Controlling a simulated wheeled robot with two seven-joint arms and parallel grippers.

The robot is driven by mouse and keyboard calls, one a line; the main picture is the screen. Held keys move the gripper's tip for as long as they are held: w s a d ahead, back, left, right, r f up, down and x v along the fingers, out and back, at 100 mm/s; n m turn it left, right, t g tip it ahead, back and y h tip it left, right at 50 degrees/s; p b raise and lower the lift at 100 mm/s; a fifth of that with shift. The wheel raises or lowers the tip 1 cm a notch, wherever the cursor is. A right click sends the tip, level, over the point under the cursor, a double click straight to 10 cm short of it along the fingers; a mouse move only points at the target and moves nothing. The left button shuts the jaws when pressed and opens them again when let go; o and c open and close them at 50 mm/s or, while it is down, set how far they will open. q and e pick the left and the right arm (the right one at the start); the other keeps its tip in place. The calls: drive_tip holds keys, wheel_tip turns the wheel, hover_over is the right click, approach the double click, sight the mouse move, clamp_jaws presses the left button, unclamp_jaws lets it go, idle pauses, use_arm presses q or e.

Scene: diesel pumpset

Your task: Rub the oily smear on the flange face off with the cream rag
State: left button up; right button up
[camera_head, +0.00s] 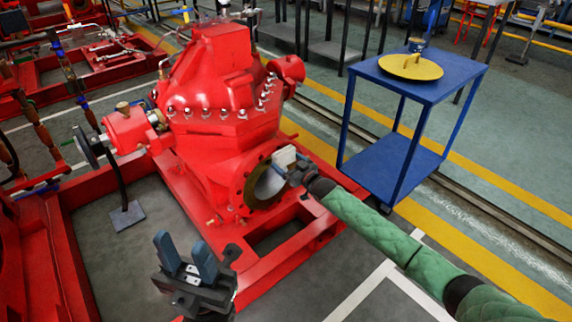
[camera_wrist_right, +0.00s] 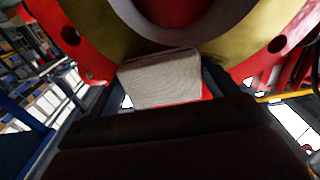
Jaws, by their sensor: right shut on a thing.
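The red pump (camera_head: 225,105) has a round flange face (camera_head: 250,190) at its lower front, with a wide bore. In the right wrist view the flange face (camera_wrist_right: 225,48) is a yellowish ring with dark bolt holes. My right gripper (camera_head: 288,166) is shut on the cream rag (camera_head: 284,156) at the upper right of the flange. The rag (camera_wrist_right: 158,80) is a folded block at the ring's lower edge; I cannot tell whether it touches. My left gripper (camera_head: 187,254) is open and empty, in front of the pump and away from the flange.
A blue trolley (camera_head: 420,80) stands right of the pump, with a yellow round lid (camera_head: 410,67) and a small can (camera_head: 416,45) on top. The red base frame (camera_head: 300,235) surrounds the pump's foot. Open floor lies at the lower right.

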sight(279, 165)
drive_tip(key=shift+r, duration=0.1)
idle(0.4)
drive_tip(key=shift+a+p, duration=0.15)
drive_tip(key=shift+p, duration=0.15)
drive_tip(key=shift+s+a+p, duration=0.4)
drive_tip(key=shift+a+p, duration=0.05)
drive_tip(key=shift+a, duration=0.05)
drive_tip(key=shift+s+a+p, duration=0.5)
drive_tip(key=shift+s+a, duration=0.05)
drive_tip(key=shift+a, duration=0.15)
drive_tip(key=shift+a, duration=0.1)
